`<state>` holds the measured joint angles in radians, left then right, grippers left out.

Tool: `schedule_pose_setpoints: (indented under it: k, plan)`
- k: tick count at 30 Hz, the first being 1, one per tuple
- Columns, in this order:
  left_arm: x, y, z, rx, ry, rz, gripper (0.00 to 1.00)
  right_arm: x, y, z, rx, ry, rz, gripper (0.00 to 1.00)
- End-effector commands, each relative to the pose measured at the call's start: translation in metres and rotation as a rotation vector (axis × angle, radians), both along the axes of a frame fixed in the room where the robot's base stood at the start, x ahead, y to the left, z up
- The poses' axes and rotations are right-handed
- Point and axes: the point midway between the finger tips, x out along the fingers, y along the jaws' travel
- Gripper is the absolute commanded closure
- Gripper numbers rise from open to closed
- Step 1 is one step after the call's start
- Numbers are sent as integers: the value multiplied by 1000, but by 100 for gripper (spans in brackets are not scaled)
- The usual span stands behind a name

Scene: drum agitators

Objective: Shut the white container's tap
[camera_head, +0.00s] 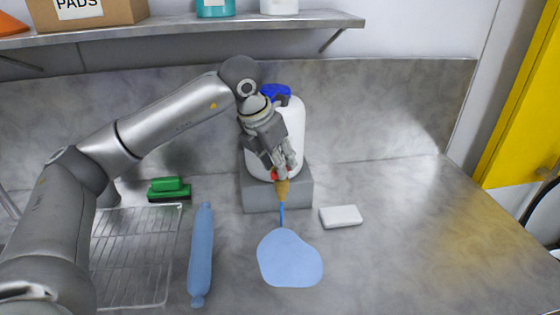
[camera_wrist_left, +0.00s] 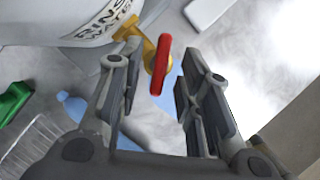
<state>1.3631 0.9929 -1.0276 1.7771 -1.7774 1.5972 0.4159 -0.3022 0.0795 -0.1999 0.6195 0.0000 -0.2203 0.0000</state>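The white container (camera_head: 291,136) with a blue cap (camera_head: 275,91) stands on a grey block (camera_head: 262,195) against the back wall. Its brass tap (camera_head: 282,188) has a red handle (camera_wrist_left: 160,65). A thin blue stream (camera_head: 282,213) runs from the tap to a blue puddle (camera_head: 289,258) on the counter. My left gripper (camera_head: 284,165) is in front of the container, just above the tap, and hides part of it. In the left wrist view, the gripper (camera_wrist_left: 157,95) is open, with the red handle between and slightly beyond its fingers; I see no contact. My right gripper is not in view.
A wire rack (camera_head: 130,255), a green scrubber (camera_head: 170,186) and a long blue object (camera_head: 201,255) lie to the left. A white block (camera_head: 341,216) lies right of the puddle. A shelf (camera_head: 200,23) hangs above. The counter's right side is clear.

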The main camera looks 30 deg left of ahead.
Motion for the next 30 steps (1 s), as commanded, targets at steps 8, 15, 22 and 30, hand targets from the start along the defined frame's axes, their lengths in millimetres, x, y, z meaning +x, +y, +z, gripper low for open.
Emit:
schedule_pose_setpoints:
  k: [8, 15, 22, 30]
  plan:
    - [5, -2, -14, 0, 0, -1, 67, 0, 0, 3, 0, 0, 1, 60]
    - [5, -2, -14, 0, -1, -1, 73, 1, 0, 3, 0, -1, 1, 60]
    - [5, -2, -14, 0, -1, -1, 100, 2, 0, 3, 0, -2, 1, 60]
    - [6, -2, -14, 0, -2, -14, 100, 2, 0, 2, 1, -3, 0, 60]
